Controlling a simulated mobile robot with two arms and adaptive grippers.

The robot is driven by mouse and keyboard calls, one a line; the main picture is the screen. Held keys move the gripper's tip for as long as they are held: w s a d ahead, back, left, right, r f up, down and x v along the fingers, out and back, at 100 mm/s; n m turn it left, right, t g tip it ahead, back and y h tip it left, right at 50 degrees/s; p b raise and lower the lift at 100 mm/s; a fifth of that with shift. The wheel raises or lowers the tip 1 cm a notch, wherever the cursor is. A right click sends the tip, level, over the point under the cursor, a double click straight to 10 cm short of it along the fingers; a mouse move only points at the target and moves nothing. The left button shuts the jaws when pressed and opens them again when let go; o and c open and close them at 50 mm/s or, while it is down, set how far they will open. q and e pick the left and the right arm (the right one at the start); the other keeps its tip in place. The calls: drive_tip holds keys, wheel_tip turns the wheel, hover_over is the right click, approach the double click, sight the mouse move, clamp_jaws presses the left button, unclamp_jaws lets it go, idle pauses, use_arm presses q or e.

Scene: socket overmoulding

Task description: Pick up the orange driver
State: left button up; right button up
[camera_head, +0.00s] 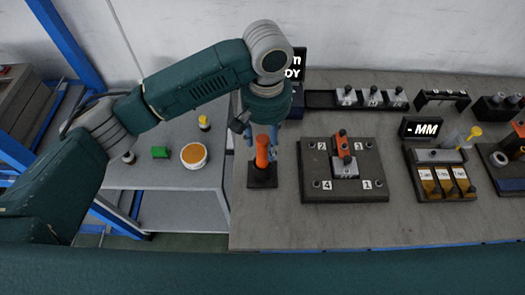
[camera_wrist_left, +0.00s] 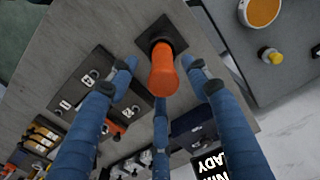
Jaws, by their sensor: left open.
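The orange driver (camera_head: 262,152) stands upright in a small black square holder (camera_head: 262,181) near the bench's left end. My left gripper (camera_head: 262,137) is directly above it, pointing down, with its blue fingers spread around the upper handle. In the left wrist view the orange driver (camera_wrist_left: 163,72) shows between the open fingers of my left gripper (camera_wrist_left: 162,78), and gaps are visible on both sides. The driver's lower end is hidden in the holder. My right gripper is not in view.
A dark fixture plate (camera_head: 345,188) with numbered corners and an orange-topped part lies just right of the holder. A display reading "-MM" (camera_head: 421,129) and a yellow-slotted block (camera_head: 445,185) are further right. A side table at left holds a round orange-filled tub (camera_head: 194,155).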

sight(263, 157)
use_arm(q)
drive_tip(key=shift+s+f, duration=0.4)
drive_tip(key=shift+f, duration=0.65)
drive_tip(key=f+p, duration=0.1)
drive_tip(key=f, duration=0.1)
drive_tip(key=a+f+p, duration=0.1)
drive_tip(key=f, duration=0.1)
drive_tip(key=shift+w+f, duration=0.2)
drive_tip(key=shift+f, duration=0.1)
drive_tip(key=shift+d+f, duration=0.1)
drive_tip(key=shift+f, duration=0.2)
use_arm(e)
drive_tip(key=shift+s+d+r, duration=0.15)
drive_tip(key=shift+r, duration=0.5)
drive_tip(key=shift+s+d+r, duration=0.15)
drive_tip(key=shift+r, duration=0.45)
use_arm(q)
drive_tip(key=shift+c, duration=0.5)
clamp_jaws()
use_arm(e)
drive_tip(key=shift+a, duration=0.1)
